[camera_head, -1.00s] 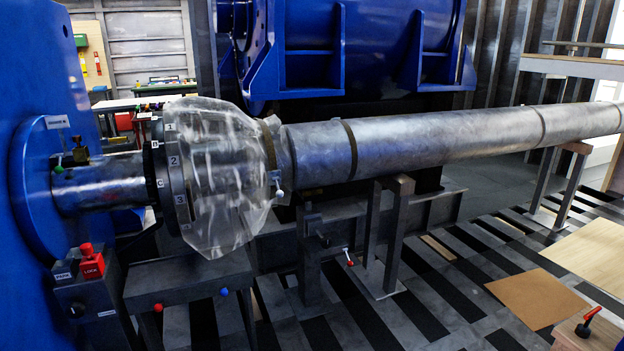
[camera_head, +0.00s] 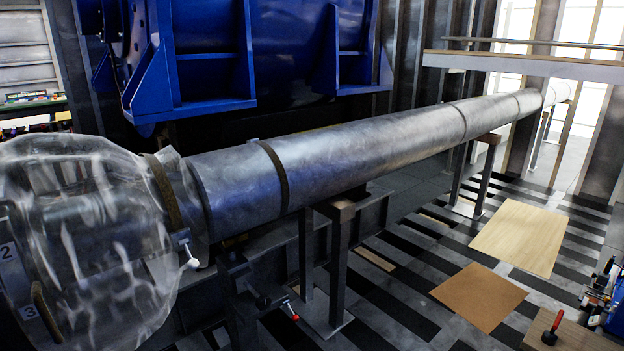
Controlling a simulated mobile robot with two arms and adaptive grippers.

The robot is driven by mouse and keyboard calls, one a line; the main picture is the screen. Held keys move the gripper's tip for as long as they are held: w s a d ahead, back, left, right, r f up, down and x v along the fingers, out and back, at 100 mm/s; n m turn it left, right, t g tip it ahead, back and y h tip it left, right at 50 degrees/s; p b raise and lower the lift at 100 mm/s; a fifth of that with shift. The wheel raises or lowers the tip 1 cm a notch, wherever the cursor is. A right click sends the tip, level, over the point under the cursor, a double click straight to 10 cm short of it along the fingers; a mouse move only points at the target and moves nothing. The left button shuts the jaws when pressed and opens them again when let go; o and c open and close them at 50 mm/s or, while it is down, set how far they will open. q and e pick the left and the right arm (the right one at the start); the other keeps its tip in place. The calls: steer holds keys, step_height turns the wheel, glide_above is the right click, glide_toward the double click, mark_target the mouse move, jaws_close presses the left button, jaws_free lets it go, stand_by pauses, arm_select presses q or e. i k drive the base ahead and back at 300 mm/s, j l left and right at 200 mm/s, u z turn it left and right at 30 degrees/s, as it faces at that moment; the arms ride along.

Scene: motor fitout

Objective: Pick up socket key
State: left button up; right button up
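No thing in view can be clearly made out as the socket key. A small tool with a red handle and a dark lower end (camera_head: 553,328) stands on a wooden-topped surface (camera_head: 575,338) at the bottom right. It is too small to tell whether it is the socket key. Neither of my grippers shows in the head view.
A long grey shaft (camera_head: 350,150) on metal stands (camera_head: 330,265) crosses the view. A clear wrapped cover (camera_head: 90,240) fills the left. Blue machinery (camera_head: 290,45) stands behind. Two flat boards (camera_head: 520,236) (camera_head: 480,297) lie on the striped floor. Blue-and-dark equipment (camera_head: 600,300) is at the right edge.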

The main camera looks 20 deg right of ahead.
mark_target(549, 337)
steer(key=i+l+z, duration=0.25)
steer(key=i+z, duration=1.05)
steer(key=i+j+z, duration=0.45)
steer(key=i+l, duration=0.1)
